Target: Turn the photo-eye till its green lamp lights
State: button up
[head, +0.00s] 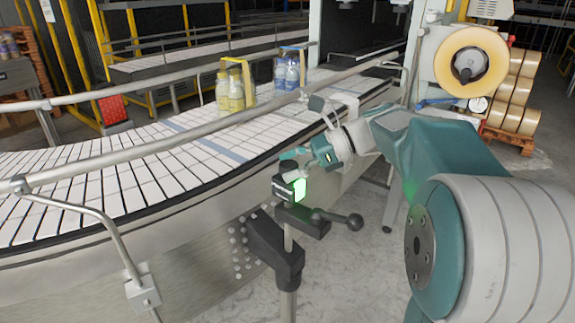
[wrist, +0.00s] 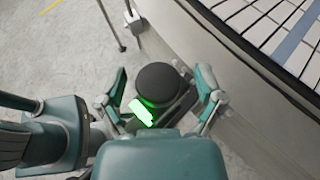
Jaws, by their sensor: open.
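The photo-eye (head: 284,190) is a small black box on top of a post clamp beside the conveyor. Its lamp (head: 300,189) glows green on the side toward the right. In the wrist view the green glow (wrist: 142,113) shows at the lower edge of a dark body with a round black part (wrist: 158,84). My gripper (head: 305,160) is just above and slightly behind the photo-eye in the head view. In the wrist view its two teal fingers stand apart on either side of the dark body. I cannot tell whether either finger touches it.
A black clamp with a ball-ended handle (head: 350,221) sits under the photo-eye on a bracket (head: 275,250). The conveyor (head: 130,165) and its guide rail run close behind, with bottle packs (head: 230,90) on the belt. A tape roll (head: 470,62) stands at upper right.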

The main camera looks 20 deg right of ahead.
jog(key=v, duration=1.2)
jog(key=shift+f, duration=0.15)
